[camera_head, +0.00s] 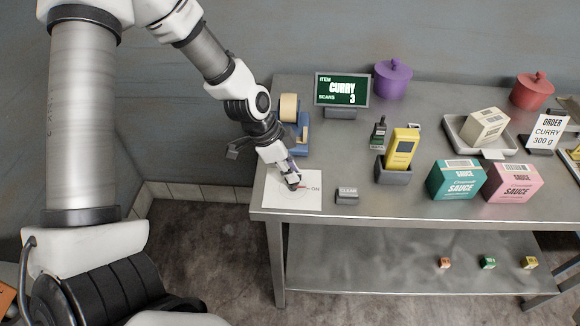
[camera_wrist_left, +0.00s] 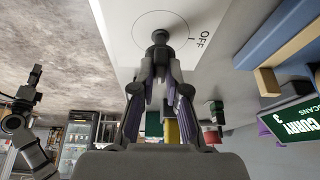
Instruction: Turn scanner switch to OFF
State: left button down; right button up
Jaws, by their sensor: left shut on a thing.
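The scanner switch is a dark knob on a white plate (camera_head: 280,201) at the table's front left corner. The label ON shows right of the knob in the head view. In the left wrist view the knob (camera_wrist_left: 160,37) sits inside a thin circle on the plate (camera_wrist_left: 125,25), and the label OFF shows to its right. My left gripper (camera_head: 293,185) is over the plate, its fingers shut on the knob; the fingers also show in the left wrist view (camera_wrist_left: 160,72). They partly hide the knob, so I cannot tell its exact setting.
A yellow scanner (camera_head: 402,148) stands in a dark holder. A small grey block (camera_head: 347,195) lies right of the plate. Behind are a tape dispenser (camera_head: 303,135) and a display (camera_head: 342,89) reading CURRY, scans 3. Teal (camera_head: 455,180) and pink (camera_head: 512,183) sauce boxes stand farther right.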

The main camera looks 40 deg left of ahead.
pick_arm(q)
jog(key=n+p, duration=0.2)
jog(key=p, duration=0.1)
jog(key=n+t+y+p, duration=0.1)
jog(key=n+p, duration=0.1)
jog(key=p, duration=0.2)
jog(key=shift+s+d+r, duration=0.15)
jog(key=shift+s, duration=0.05)
jog(key=shift+n+y+p, duration=0.3)
jog(key=shift+n+p, duration=0.1)
jog(key=shift+n, duration=0.2)
jog(key=shift+f+n+t+y, duration=0.2)
jog(key=shift+n+t+y, duration=0.1)
jog(key=shift+n, duration=0.7)
jog(key=n+y, duration=0.1)
jog(key=n, duration=0.1)
jog(key=n+y, duration=0.1)
jog(key=n, duration=0.2)
jog(key=shift+w+d, duration=0.1)
jog(key=shift+d, duration=0.1)
jog(key=n+y, duration=0.1)
jog(key=n, duration=0.1)
jog(key=shift+n, duration=0.4)
jog(key=shift+w+n+y, duration=0.1)
jog(key=shift+n+y, duration=0.4)
jog(key=shift+n, duration=0.7)
jog(key=c, duration=1.2)
grip_release()
